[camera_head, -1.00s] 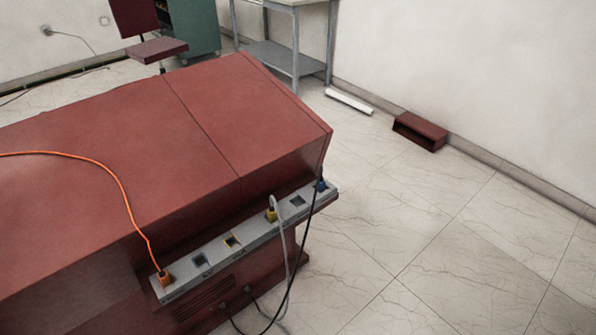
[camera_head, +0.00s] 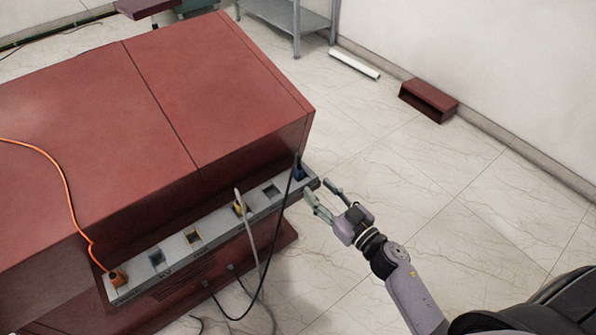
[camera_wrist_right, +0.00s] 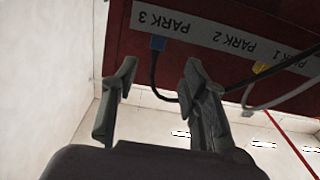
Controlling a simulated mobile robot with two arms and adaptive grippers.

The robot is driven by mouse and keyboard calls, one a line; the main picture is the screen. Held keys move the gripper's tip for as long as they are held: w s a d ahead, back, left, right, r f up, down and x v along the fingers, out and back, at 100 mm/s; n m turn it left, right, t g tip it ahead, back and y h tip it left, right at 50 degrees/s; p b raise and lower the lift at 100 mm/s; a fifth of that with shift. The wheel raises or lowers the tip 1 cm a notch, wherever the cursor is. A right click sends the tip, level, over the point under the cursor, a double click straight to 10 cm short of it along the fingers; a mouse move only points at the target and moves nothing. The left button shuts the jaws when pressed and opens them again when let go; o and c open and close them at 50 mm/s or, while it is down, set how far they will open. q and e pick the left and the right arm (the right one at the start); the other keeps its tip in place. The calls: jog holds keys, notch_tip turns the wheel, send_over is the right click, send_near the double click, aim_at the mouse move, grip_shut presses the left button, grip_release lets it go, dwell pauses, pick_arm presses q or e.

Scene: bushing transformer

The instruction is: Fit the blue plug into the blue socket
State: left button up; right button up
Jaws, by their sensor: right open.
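The blue plug (camera_head: 299,172) sits at the far right end of the grey socket strip, with a black cable hanging from it. It also shows in the right wrist view (camera_wrist_right: 158,43), by the label PARK 3. A bluish socket (camera_head: 157,257) is open and empty near the strip's left end. My right gripper (camera_head: 318,189) is open and empty, just beyond the strip's right end, close to the blue plug but apart from it. In the right wrist view the plug appears beyond the gap between its fingers (camera_wrist_right: 160,78). My left gripper is out of view.
The grey strip (camera_head: 213,242) runs along the red cabinet (camera_head: 150,120). An orange plug (camera_head: 117,279) and a yellow plug (camera_head: 240,208) sit in it, their cables close by. A yellow socket (camera_head: 193,237) is empty.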

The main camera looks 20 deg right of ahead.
aim_at(302, 171)
jog(key=x, duration=1)
jog(key=shift+d+f, duration=0.15)
jog(key=shift+d, duration=0.05)
jog(key=shift+c, duration=0.5)
grip_shut()
